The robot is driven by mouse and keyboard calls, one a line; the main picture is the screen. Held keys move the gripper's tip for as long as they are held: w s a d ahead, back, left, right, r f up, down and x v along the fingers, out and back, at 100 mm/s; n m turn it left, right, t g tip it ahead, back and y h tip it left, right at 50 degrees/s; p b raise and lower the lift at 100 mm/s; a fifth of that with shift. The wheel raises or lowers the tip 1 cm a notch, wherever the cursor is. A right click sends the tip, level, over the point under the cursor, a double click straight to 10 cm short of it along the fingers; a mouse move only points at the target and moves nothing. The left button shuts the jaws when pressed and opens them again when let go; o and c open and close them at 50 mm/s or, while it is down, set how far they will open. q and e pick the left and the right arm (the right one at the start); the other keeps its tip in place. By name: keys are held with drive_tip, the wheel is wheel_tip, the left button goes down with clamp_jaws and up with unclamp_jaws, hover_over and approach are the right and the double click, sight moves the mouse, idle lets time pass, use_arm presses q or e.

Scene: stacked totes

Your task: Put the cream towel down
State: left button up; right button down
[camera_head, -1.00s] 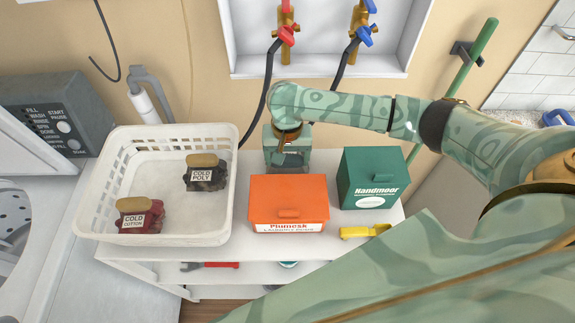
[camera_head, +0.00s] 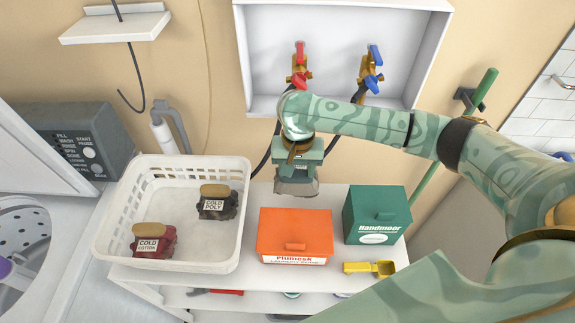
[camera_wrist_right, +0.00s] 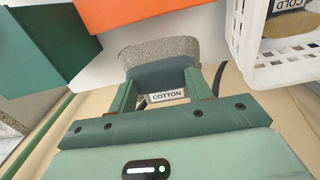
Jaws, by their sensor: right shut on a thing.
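My right gripper (camera_head: 297,170) is shut on a greyish cream, speckled cloth bundle, the towel (camera_head: 297,188), behind the orange box. In the right wrist view the towel (camera_wrist_right: 160,55) sits between the fingers (camera_wrist_right: 160,88), with a tag reading COTTON. The head view does not clearly show whether it touches the white shelf top (camera_head: 335,200). My left gripper is not in view.
A white basket (camera_head: 170,252) at left holds two tagged bundles, a dark one (camera_head: 218,205) and a red one (camera_head: 153,242). An orange box (camera_head: 294,235), green box (camera_head: 377,212) and yellow scoop (camera_head: 370,268) crowd the shelf. Taps (camera_head: 300,65) are behind.

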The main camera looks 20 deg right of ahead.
drive_tip(key=shift+r, duration=0.75)
drive_tip(key=shift+r+p, duration=0.25)
drive_tip(key=shift+p, duration=0.2)
wheel_tip(320, 180, up, 7)
drive_tip(key=p, duration=1)
drive_tip(key=shift+r, duration=0.15)
drive_tip(key=s+r+n+b, duration=0.3)
drive_tip(key=s+n+b, duration=0.2)
drive_tip(key=s+b, duration=0.3)
drive_tip(key=b, duration=0.4)
drive_tip(key=shift+s+a+r+b, duration=0.2)
drive_tip(key=shift+s+a+b, duration=0.1)
drive_tip(key=shift+s+b, duration=0.1)
